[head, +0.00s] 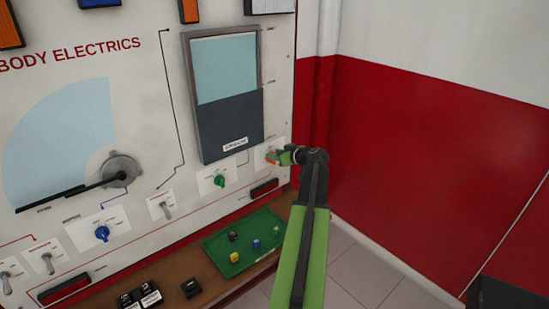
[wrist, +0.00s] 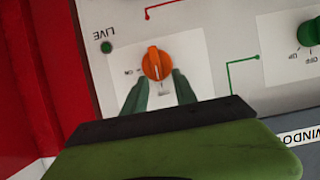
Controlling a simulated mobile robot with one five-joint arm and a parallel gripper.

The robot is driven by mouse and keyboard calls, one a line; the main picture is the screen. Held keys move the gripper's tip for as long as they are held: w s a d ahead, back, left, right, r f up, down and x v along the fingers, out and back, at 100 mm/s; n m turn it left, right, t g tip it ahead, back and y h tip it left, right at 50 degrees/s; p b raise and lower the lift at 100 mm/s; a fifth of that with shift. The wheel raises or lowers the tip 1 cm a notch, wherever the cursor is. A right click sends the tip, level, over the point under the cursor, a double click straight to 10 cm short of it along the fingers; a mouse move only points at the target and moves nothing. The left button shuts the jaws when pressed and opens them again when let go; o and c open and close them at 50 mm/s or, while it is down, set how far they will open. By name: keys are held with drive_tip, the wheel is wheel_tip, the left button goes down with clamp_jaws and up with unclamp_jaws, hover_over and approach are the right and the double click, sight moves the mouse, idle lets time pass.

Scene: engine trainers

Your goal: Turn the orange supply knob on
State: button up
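In the head view the orange knob (head: 271,156) shows just left of my gripper (head: 286,156), partly covered. In the wrist view my gripper (wrist: 160,78) has its two green fingers apart, with the tips just below and to either side of the knob. I cannot tell whether they touch it.
A dark green "LIVE" dot (wrist: 106,47) is near the knob. A green knob (head: 219,181) is on the neighbouring plate. A blue knob (head: 102,233) and toggle switches are further left. A green tray (head: 213,244) with small cubes lies on the ledge below. A red wall (head: 430,160) is right.

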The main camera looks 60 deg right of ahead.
drive_tip(key=shift+a, duration=0.1)
clamp_jaws()
drive_tip(key=d+f+m+t+y+b, duration=0.1)
drive_tip(key=m+b, duration=0.3)
drive_tip(key=d+f+m+t+y+b, duration=0.1)
drive_tip(key=m+t+y+b, duration=0.1)
drive_tip(key=m+b, duration=0.2)
drive_tip(key=d+f+m+t+y+b, duration=0.1)
drive_tip(key=m+t+y+b, duration=0.1)
drive_tip(key=m+b, duration=0.2)
drive_tip(key=shift+s+m, duration=0.4)
drive_tip(key=shift+m, duration=0.3)
drive_tip(key=shift+d, duration=0.1)
idle(0.8)
drive_tip(key=shift+o, duration=0.5)
unclamp_jaws()
drive_tip(key=shift+r, duration=0.1)
